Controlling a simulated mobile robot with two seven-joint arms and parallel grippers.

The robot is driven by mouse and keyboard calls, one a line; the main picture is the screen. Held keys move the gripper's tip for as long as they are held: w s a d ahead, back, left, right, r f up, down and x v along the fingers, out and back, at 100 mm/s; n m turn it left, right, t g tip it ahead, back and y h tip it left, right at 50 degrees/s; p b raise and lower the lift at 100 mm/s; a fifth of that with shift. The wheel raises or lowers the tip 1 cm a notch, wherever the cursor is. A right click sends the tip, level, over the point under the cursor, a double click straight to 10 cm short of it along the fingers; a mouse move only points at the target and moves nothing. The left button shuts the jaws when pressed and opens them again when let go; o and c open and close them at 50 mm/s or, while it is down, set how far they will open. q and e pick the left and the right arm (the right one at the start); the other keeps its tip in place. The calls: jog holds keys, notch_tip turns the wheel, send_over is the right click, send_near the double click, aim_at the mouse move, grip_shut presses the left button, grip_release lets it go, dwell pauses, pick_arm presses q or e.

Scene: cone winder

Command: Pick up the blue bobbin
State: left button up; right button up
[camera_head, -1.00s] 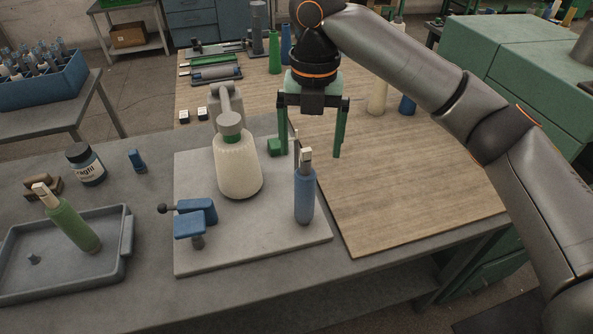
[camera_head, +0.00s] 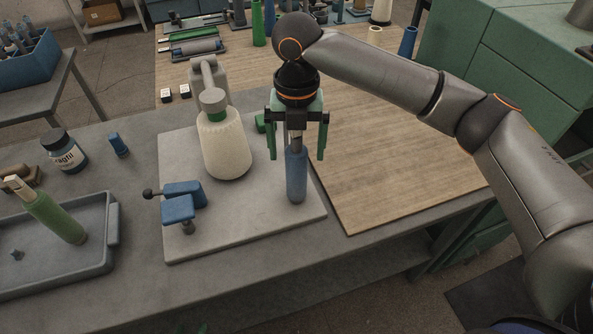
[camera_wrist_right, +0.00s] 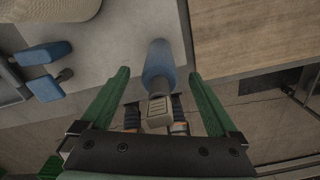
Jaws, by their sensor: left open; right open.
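The blue bobbin (camera_head: 296,178) stands upright near the right edge of the grey plate in the head view, with its top hidden behind my gripper. My right gripper (camera_head: 297,155) is above it with green fingers open, one on each side of the bobbin's upper part. In the right wrist view the blue bobbin (camera_wrist_right: 158,62) shows with its pale tip toward the gripper, between the two open green fingers of the right gripper (camera_wrist_right: 160,85). There is a gap on both sides. My left gripper is not in view.
A white yarn cone (camera_head: 228,147) and a blue clamp-like part (camera_head: 182,200) stand on the grey plate (camera_head: 240,232), left of the bobbin. A grey tray (camera_head: 108,237) holds a green bobbin (camera_head: 58,216). The wooden board (camera_head: 400,170) at right is mostly clear.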

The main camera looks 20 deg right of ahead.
notch_tip(320, 180, down, 2)
jog(key=shift+f, duration=0.2)
jog(key=c, duration=1.3)
jog(key=shift+r, duration=0.1)
